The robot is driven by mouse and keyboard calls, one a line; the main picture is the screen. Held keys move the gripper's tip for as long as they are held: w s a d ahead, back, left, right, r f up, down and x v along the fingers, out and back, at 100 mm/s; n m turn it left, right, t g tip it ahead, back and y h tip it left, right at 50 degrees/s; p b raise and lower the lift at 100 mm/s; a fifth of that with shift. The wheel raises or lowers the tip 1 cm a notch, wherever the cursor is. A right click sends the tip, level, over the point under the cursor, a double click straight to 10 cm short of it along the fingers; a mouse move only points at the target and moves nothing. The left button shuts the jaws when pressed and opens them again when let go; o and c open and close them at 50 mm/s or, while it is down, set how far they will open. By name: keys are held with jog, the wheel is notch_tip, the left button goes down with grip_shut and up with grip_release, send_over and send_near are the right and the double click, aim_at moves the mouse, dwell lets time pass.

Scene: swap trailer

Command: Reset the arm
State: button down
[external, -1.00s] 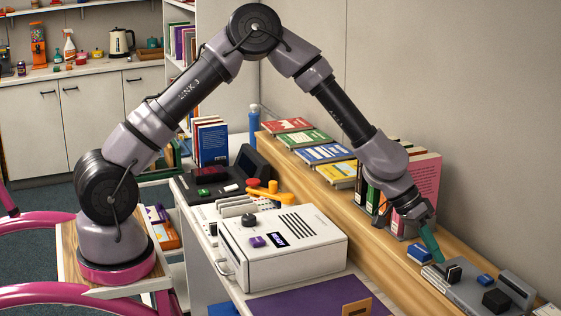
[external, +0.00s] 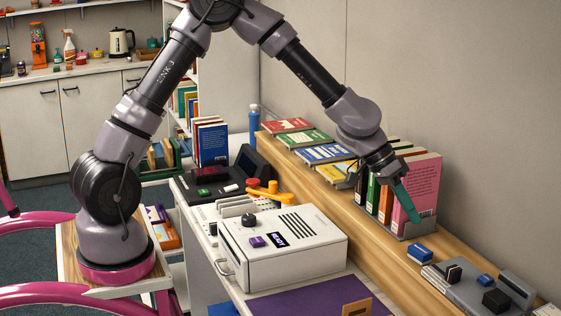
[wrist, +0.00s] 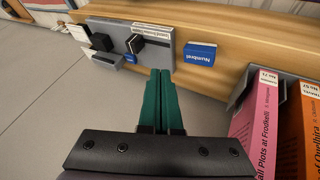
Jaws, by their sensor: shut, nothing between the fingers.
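My gripper (external: 408,208) has green fingers and hangs in front of the pink book at the near end of the book row in the external view. In the wrist view my gripper (wrist: 164,75) shows its two green fingers pressed together, with nothing between them. The fingers point toward the wooden ledge and are clear of the blue block (wrist: 200,54). My arm reaches up from its base and bends down over the ledge.
Upright books (external: 415,180) stand in a grey holder on the wooden ledge (external: 370,232). A blue block (external: 420,252) and a grey device (external: 470,285) with black knobs lie nearer. A white box machine (external: 285,250) stands on the lower counter. Flat books (external: 305,138) lie farther back.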

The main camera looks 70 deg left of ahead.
jog(key=s+a+r+m+t+y, duration=0.1)
jog(key=s+a+r+m+y, duration=0.15)
jog(key=s+a+r, duration=0.55)
jog(key=s+a+r+m+y, duration=0.1)
jog(key=s+a+r+y, duration=0.3)
jog(key=s+r, duration=0.6)
jog(key=s+a+r, duration=0.2)
jog(key=s+a, duration=0.4)
jog(key=s, duration=0.3)
jog(key=s+a+r+t+y, duration=0.1)
jog(key=s+a+r, duration=0.1)
jog(key=s+a, duration=0.3)
jog(key=s, duration=0.4)
jog(key=shift+s+a+t, duration=0.15)
jog(key=shift+a+t, duration=0.15)
jog(key=shift+a, duration=0.05)
jog(key=shift+r+n, duration=0.1)
jog(key=shift+n, duration=0.15)
